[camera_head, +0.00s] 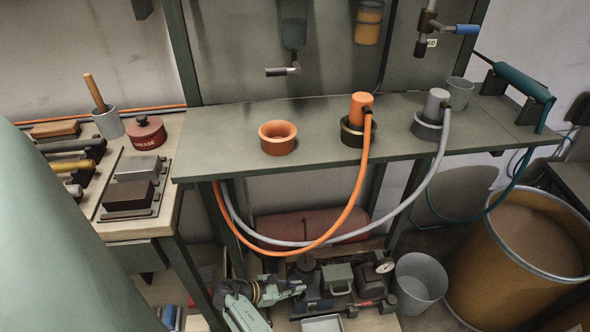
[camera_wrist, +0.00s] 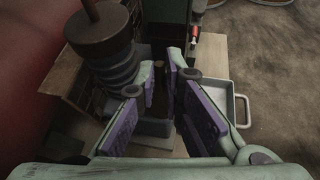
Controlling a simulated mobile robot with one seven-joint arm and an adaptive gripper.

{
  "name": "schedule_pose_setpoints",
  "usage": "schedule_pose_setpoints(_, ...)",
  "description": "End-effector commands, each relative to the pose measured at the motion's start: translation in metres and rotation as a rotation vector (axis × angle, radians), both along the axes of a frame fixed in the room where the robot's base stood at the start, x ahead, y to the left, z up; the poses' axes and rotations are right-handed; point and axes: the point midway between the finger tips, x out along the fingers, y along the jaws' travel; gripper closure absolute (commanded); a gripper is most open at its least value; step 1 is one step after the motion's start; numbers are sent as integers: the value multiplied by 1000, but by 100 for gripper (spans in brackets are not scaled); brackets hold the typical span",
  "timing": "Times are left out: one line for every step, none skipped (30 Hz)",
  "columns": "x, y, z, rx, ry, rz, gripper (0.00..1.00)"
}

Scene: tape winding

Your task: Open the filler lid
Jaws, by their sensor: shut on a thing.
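A dark machine (camera_head: 352,292) with a round pressure gauge (camera_head: 384,267) stands low under the bench. My gripper (camera_head: 300,287) reaches it from the left at its front left part. In the wrist view, the two purple-padded fingers (camera_wrist: 166,85) are closed on a small dark part between them, which seems to be the filler lid. The fingers hide most of it, and I cannot tell whether it is lifted. A dark ribbed cylinder (camera_wrist: 112,62) with an upright brown stem stands just left of the fingers.
A grey tray (camera_wrist: 228,98) lies right of the fingers. A grey bucket (camera_head: 420,282) and a big brown drum (camera_head: 530,250) stand right of the machine. The orange hose (camera_head: 345,222) and grey hose (camera_head: 408,205) hang from the bench (camera_head: 225,150) above.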

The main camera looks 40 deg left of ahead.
Motion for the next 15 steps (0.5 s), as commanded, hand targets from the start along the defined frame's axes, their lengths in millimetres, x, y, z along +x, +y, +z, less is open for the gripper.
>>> schedule_pose_setpoints(1, 0, -1, -4, -5, -1, 100)
schedule_pose_setpoints(1, 0, 0, -5, -6, -1, 100)
schedule_pose_setpoints(1, 0, 0, -6, -8, -1, 100)
schedule_pose_setpoints(1, 0, 0, -7, -8, -1, 100)
schedule_pose_setpoints(1, 0, 0, -8, -9, -1, 100)
schedule_pose_setpoints(1, 0, 0, -8, -9, -1, 100)
schedule_pose_setpoints(1, 0, 0, -8, -9, -1, 100)
schedule_pose_setpoints(1, 0, 0, -8, -9, -1, 100)
schedule_pose_setpoints(1, 0, 0, -7, -8, -1, 100)
schedule_pose_setpoints(1, 0, 0, -7, -8, -1, 100)
schedule_pose_setpoints(1, 0, 0, -7, -8, -1, 100)
schedule_pose_setpoints(1, 0, 0, -7, -8, -1, 100)
schedule_pose_setpoints(1, 0, 0, -7, -8, -1, 100)
schedule_pose_setpoints(1, 0, 0, -7, -8, -1, 100)
schedule_pose_setpoints(1, 0, 0, -7, -8, -1, 89)
